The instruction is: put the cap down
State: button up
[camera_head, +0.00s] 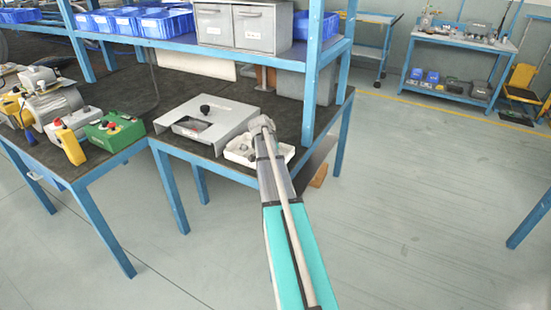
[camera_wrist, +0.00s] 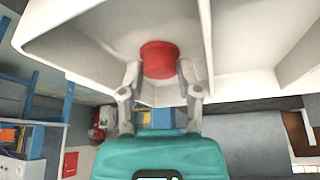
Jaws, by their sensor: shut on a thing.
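The red cap (camera_wrist: 158,60) shows in the wrist view between the two fingertips of my gripper (camera_wrist: 160,76), which is shut on it. Pale walls of a white tray (camera_wrist: 90,42) with dividers surround the cap in that view. I cannot tell whether the cap touches the tray's floor. In the head view the white tray (camera_head: 238,155) sits near the front right corner of the dark bench top, and my arm reaches over it. The cap is hidden there behind my arm and wrist.
A grey housing with a black knob (camera_head: 207,118) stands left of the tray. A blue shelf post (camera_head: 314,75) rises close to my arm on the right.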

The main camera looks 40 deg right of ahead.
jog(key=shift+f, duration=0.1)
jog(key=o, duration=0.4)
jog(key=shift+o, duration=0.2)
jog(key=shift+r, duration=0.2)
jog(key=p+v, duration=0.5)
jog(key=shift+a+r, duration=0.1)
jog(key=shift+r, duration=0.1)
jog(key=p+v, duration=0.6)
jog(key=shift+a, duration=0.15)
jog(key=shift+r, duration=0.15)
dwell(0.7)
